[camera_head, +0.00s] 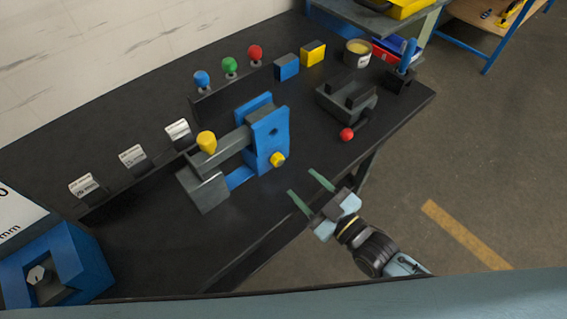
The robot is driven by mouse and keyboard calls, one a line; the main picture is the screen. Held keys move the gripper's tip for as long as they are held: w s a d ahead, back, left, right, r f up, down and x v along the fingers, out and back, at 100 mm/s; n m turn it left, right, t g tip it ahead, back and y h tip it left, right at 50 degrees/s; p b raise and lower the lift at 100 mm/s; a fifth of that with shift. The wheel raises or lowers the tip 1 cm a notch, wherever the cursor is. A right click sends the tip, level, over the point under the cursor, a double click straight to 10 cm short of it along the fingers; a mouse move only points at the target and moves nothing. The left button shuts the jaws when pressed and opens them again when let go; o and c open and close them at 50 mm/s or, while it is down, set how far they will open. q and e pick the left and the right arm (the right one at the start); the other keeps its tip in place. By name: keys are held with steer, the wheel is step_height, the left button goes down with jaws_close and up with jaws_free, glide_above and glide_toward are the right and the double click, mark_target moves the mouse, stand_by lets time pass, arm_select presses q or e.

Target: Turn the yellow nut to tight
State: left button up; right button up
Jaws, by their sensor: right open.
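The yellow nut (278,160) sits low on the front right face of the upright blue block (268,135) of the fixture, on the black bench. A second yellow piece, a taller knob (206,141), stands on top of the grey bar (225,146) to the left. My right gripper (300,182) is open and empty, its two green fingers pointing up and left towards the nut. A gap shows between the fingertips and the nut. I cannot tell how tight the nut is. My left gripper is not in view.
A dark vise (347,98) with a red-ended handle (347,134) stands to the right on the bench (140,240). Three coloured knobs, blue, green and red (255,53), stand behind. A blue block with a hex nut (40,275) is at lower left.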

mark_target(279, 161)
steer(key=x, duration=0.8)
steer(key=shift+w+a, duration=0.15)
steer(key=c, duration=1)
